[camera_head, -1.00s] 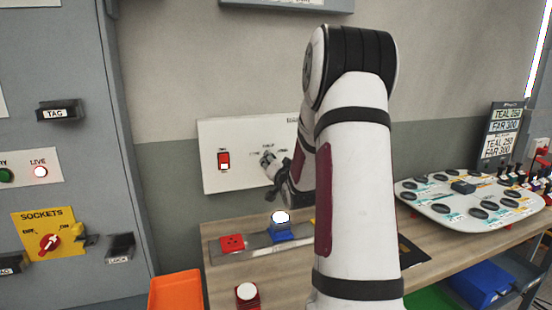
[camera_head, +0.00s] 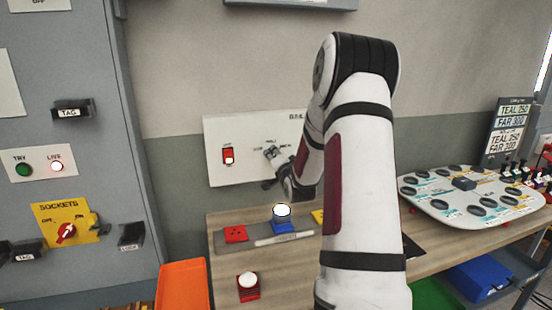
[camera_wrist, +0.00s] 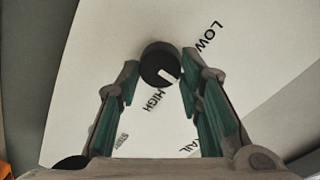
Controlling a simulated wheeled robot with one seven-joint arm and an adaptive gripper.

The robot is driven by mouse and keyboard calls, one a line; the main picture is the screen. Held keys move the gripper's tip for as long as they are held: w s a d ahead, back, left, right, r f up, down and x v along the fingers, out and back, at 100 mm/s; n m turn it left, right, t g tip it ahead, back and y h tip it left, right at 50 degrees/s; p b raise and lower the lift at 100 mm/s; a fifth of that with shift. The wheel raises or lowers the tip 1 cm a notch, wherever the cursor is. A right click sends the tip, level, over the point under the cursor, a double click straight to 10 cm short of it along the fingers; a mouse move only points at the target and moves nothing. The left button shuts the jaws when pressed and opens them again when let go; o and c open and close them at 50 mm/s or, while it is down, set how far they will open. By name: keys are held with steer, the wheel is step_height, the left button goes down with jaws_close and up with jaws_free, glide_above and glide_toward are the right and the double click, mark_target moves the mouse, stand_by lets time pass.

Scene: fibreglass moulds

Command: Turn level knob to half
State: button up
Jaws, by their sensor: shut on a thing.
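The level knob (camera_wrist: 160,63) is a round black knob with a white pointer mark on a white panel. In the wrist view its mark is at the lower right edge, near the word HIGH; LOW is printed at the upper right. I cannot tell its exact setting. My gripper (camera_wrist: 160,76) has a finger on either side of the knob and is shut on it. In the head view my gripper (camera_head: 273,160) is at the white wall panel (camera_head: 216,172), mostly covering the knob; my forearm hides the panel's right part.
A red switch (camera_head: 228,155) is on the panel's left. Below, the wooden bench (camera_head: 222,290) holds a blue block with a white top (camera_head: 283,217) and a red button box (camera_head: 248,287). A grey cabinet (camera_head: 60,140) stands left. A round-cornered white board (camera_head: 455,200) lies right.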

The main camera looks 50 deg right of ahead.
steer(key=o, duration=1.2)
steer(key=shift+c, duration=0.2)
steer(key=f+v, duration=0.1)
steer(key=v, duration=1.1)
steer(key=shift+r, duration=0.45)
